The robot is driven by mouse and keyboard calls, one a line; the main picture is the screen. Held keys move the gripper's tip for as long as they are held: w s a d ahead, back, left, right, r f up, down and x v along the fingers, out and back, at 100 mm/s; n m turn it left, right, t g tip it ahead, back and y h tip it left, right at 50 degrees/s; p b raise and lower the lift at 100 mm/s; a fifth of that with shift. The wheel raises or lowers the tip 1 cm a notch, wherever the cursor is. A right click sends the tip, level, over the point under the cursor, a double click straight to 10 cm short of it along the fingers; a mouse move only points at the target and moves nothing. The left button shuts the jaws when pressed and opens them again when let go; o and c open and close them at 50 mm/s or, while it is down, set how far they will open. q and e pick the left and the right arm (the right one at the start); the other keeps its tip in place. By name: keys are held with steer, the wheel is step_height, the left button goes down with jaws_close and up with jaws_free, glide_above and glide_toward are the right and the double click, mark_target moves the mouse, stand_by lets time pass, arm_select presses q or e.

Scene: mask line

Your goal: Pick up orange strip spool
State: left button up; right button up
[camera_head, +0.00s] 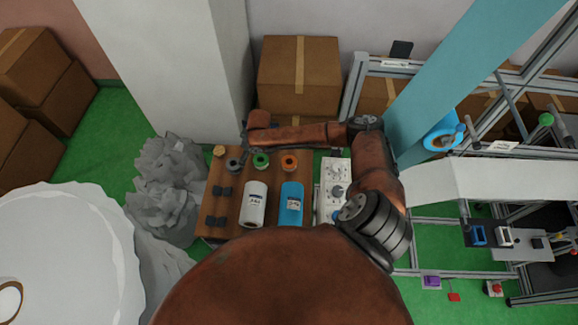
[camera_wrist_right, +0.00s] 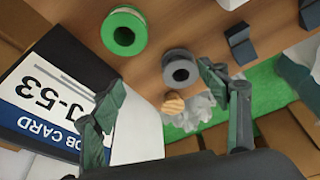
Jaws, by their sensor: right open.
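The orange strip spool (camera_head: 289,162) stands on the brown wooden table (camera_head: 230,230) in the head view, right of the green spool (camera_head: 261,160). A grey spool (camera_head: 233,165) stands to the left of the green one. My right gripper (camera_head: 243,147) reaches over the table's back left part, left of the orange spool. In the right wrist view, my right gripper (camera_wrist_right: 160,80) is open with nothing held between its fingers. The grey spool (camera_wrist_right: 181,70) shows just beyond the fingertips, and the green spool (camera_wrist_right: 124,31) is above left. The orange spool is not visible there. My left gripper is not in view.
A white roll (camera_head: 254,204) and a blue roll (camera_head: 291,204) lie at the table's front. Black blocks (camera_head: 217,205) sit at the left. A job card (camera_wrist_right: 55,95) is close to the left finger. A white control panel (camera_head: 336,187) stands right of the table.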

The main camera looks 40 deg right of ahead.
steer(key=s+d+f+g+b, duration=0.1)
steer(key=s+d+f+b, duration=0.2)
steer(key=d, duration=0.4)
steer(key=g+h+b, duration=0.1)
steer(key=g+b, duration=0.1)
steer(key=b, duration=0.1)
glide_above(289, 162)
steer(key=a, duration=0.2)
steer(key=f, duration=0.2)
steer(key=s+f, duration=0.1)
steer(key=f, duration=0.1)
steer(key=d+f+p, duration=0.1)
steer(key=f, duration=0.1)
steer(key=shift+s+f, duration=0.15)
steer(key=shift+f, duration=0.55)
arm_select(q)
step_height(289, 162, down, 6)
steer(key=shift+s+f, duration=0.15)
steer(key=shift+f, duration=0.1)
arm_select(e)
steer(key=shift+c, duration=0.7)
steer(key=c, duration=1.2)
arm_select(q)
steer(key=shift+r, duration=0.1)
